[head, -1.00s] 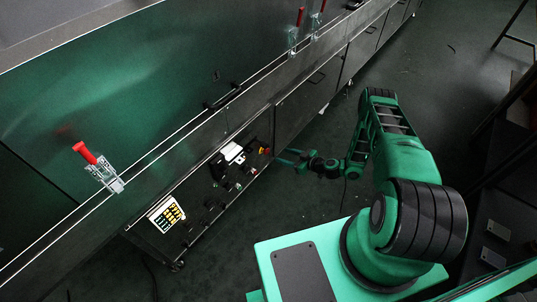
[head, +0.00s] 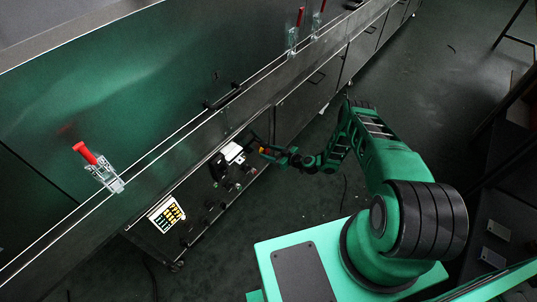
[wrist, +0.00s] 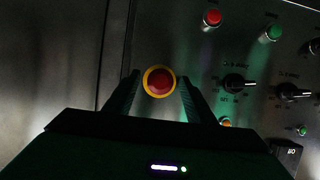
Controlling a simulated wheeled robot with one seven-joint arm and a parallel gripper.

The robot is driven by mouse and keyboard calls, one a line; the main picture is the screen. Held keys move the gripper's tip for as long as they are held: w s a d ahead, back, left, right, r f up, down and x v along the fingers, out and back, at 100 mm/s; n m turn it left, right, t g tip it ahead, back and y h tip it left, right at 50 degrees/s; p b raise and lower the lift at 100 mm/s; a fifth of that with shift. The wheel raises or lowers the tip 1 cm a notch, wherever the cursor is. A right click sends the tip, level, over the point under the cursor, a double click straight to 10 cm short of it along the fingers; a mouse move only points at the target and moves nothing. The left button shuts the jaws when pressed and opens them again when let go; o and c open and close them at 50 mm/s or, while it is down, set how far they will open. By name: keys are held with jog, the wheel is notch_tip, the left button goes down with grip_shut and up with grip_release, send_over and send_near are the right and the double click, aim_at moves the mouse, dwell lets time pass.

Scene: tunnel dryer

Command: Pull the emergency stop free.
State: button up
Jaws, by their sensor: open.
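The emergency stop (wrist: 159,81) is a round red button on a yellow ring. In the wrist view it lies between the two dark fingers of my gripper (wrist: 157,88), near their tips. The fingers are open, with a gap on each side of the button; I cannot tell how deep they reach around it. In the head view my gripper (head: 268,152) is at the right end of the control panel. There the emergency stop is mostly hidden by my gripper, with only a bit of red and orange showing.
The panel carries a red button (wrist: 212,18), a green button (wrist: 273,32) and black rotary knobs (wrist: 237,83) right of the emergency stop. A keypad (head: 166,214) sits at the panel's left end. A red-handled clamp (head: 97,166) stands above.

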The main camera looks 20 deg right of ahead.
grip_shut()
jog(key=shift+s+d+f, duration=0.1)
jog(key=shift+s+d, duration=0.25)
jog(key=shift+s, duration=0.2)
grip_release()
jog(key=v, duration=1)
jog(key=shift+s+d, duration=0.25)
jog(key=shift+s, duration=0.05)
jog(key=shift+w, duration=0.1)
